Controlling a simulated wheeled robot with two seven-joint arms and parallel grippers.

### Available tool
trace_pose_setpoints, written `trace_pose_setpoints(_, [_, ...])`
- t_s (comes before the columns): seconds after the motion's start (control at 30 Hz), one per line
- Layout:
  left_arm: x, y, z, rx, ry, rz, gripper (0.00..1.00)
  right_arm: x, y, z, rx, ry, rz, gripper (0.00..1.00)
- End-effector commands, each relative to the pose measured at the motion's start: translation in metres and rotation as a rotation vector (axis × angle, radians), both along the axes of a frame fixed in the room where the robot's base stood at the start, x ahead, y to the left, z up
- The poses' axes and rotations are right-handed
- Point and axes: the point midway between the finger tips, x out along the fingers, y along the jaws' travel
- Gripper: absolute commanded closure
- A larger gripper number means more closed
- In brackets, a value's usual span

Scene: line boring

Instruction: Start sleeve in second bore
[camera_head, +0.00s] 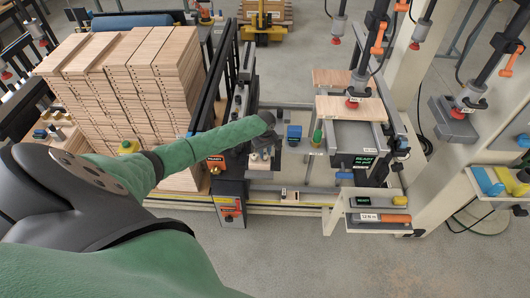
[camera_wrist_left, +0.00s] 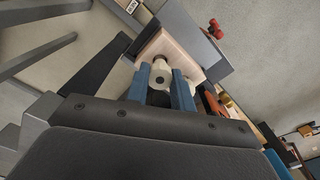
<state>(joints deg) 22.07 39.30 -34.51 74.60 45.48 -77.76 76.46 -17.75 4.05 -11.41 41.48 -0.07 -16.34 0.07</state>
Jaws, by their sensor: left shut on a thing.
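My left gripper (camera_wrist_left: 161,80) is shut on a pale, round sleeve (camera_wrist_left: 160,74), held between its two blue fingers. A dark hole shows in the sleeve's end. A pale wooden block (camera_wrist_left: 178,46) lies right beyond the fingertips; I cannot tell whether the sleeve touches it. Another pale round part shows just right of the fingers, partly hidden. No bore opening can be made out. In the head view my left gripper (camera_head: 262,150) is over the dark machine at the middle, and its hand hides most of the sleeve and block. My right gripper is out of view.
Tall stacks of wooden boards (camera_head: 135,75) stand left, close to my arm. A dark upright rail (camera_head: 212,80) rises behind it. To the right, a suction tool (camera_head: 356,90) is over a board (camera_head: 352,110). A control box (camera_head: 231,205) stands in front. Floor in front is clear.

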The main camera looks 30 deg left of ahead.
Motion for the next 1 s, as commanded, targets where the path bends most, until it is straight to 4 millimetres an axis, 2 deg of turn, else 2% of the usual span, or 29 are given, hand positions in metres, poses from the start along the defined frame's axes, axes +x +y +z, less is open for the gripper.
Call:
trace_pose_setpoints(0.6, [0.000,0.000,-0.013,0.000,-0.001,0.000,1.00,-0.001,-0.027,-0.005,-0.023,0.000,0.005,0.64])
trace_pose_setpoints(0.77, [0.000,0.000,-0.016,0.000,-0.001,0.000,1.00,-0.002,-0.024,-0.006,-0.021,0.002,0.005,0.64])
trace_pose_setpoints(1.0, [0.000,0.000,-0.021,0.000,0.000,0.000,1.00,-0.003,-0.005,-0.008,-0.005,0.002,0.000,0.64])
